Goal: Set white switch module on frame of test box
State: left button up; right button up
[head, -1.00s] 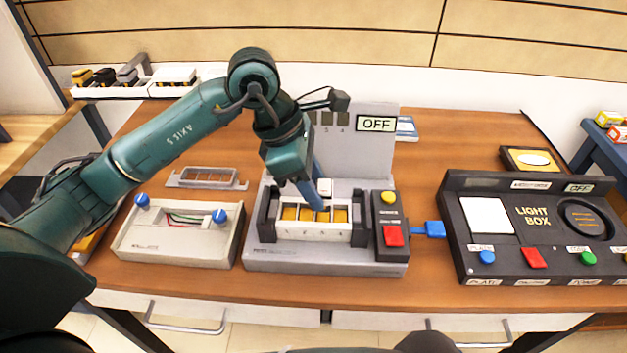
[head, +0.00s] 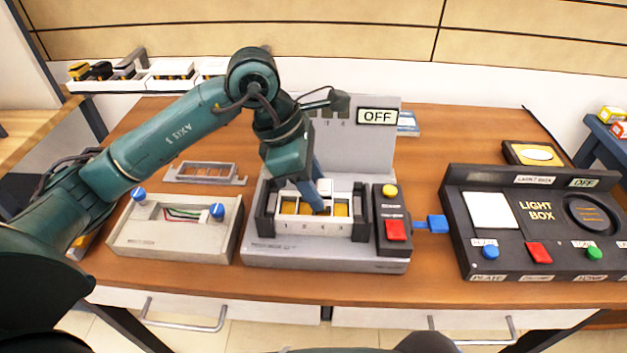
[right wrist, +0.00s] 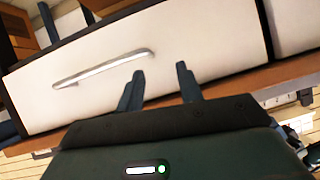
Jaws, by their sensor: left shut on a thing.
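The grey test box (head: 325,254) stands in the middle of the table with an OFF display on its upright back panel. Its frame (head: 305,228) faces me, with yellow-backed slots between dark end clamps. My left gripper (head: 318,209) reaches down from above into the slot row and is shut. A white switch module (head: 325,186) shows just behind the blue fingers; the fingers hide part of it, and I cannot tell whether it touches the frame. My right gripper (right wrist: 160,85) is open and empty in the right wrist view, in front of a drawer.
Left of the test box are a grey box with blue knobs (head: 172,228) and a loose grey frame (head: 205,173). A black light box (head: 540,215) stands right, and a blue connector (head: 437,224) lies between. White bins (head: 108,83) stand at the back left.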

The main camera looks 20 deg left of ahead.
pick_arm(q)
jog(key=shift+f, duration=0.2)
jog(key=shift+f+b, duration=0.45)
jog(key=shift+b, duration=0.3)
jog(key=shift+f+b, duration=0.1)
jog(key=shift+b, duration=0.2)
dwell(0.4)
jog(key=o, duration=1)
jog(key=shift+o, duration=0.2)
jog(key=shift+r+p, duration=1.95)
jog(key=shift+r, duration=1.1)
